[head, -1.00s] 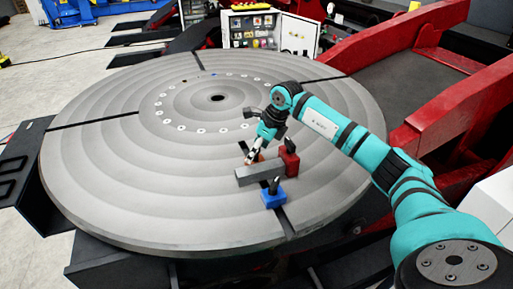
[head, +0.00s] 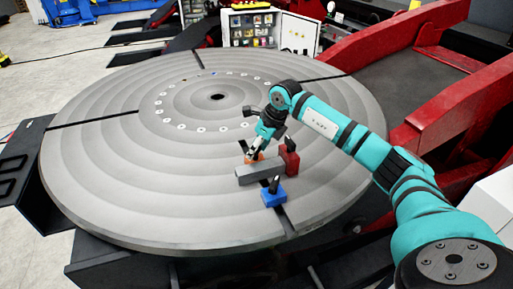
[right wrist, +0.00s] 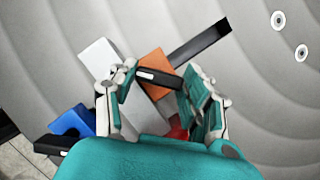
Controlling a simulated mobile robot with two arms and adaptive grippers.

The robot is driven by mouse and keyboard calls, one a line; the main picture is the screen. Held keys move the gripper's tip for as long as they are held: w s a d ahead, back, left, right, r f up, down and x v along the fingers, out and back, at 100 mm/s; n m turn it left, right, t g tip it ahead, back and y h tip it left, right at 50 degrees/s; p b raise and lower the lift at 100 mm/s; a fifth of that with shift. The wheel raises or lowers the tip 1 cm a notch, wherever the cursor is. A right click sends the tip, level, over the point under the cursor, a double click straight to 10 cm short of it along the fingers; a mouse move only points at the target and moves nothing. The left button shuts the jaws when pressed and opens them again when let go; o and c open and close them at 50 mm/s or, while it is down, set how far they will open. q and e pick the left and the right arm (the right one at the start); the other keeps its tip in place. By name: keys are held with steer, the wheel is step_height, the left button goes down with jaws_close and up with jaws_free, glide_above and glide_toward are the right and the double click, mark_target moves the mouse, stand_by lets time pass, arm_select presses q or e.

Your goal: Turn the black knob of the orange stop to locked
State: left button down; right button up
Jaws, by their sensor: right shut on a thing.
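The orange stop (head: 248,160) sits on the round grey table at the far side of a grey bar (head: 260,172). In the right wrist view the orange stop (right wrist: 154,62) shows beyond the fingers. Its black knob (right wrist: 158,77), with a white mark, lies across the space between my fingers. My right gripper (head: 257,154) reaches down onto the stop, and in the right wrist view (right wrist: 160,82) it is shut on the black knob. In the head view the fingers mostly hide the knob. My left gripper is not in view.
A red stop (head: 290,160) and a blue stop (head: 273,197), each with a black knob, stand close around the bar. A dark slot (right wrist: 200,42) runs outward beyond the orange stop. The rest of the round table (head: 120,180) is mostly clear.

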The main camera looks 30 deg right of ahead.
steer(key=m+h, duration=0.1)
steer(key=m, duration=0.2)
steer(key=shift+m+t+b, duration=0.3)
steer(key=shift+m, duration=0.1)
steer(key=m+h+b, duration=0.1)
steer(key=m+h, duration=0.1)
steer(key=m, duration=0.2)
steer(key=shift+a, duration=0.15)
stand_by(0.3)
steer(key=o, duration=1.2)
steer(key=shift+r, duration=0.1)
steer(key=v, duration=1.2)
steer(key=shift+w, duration=0.1)
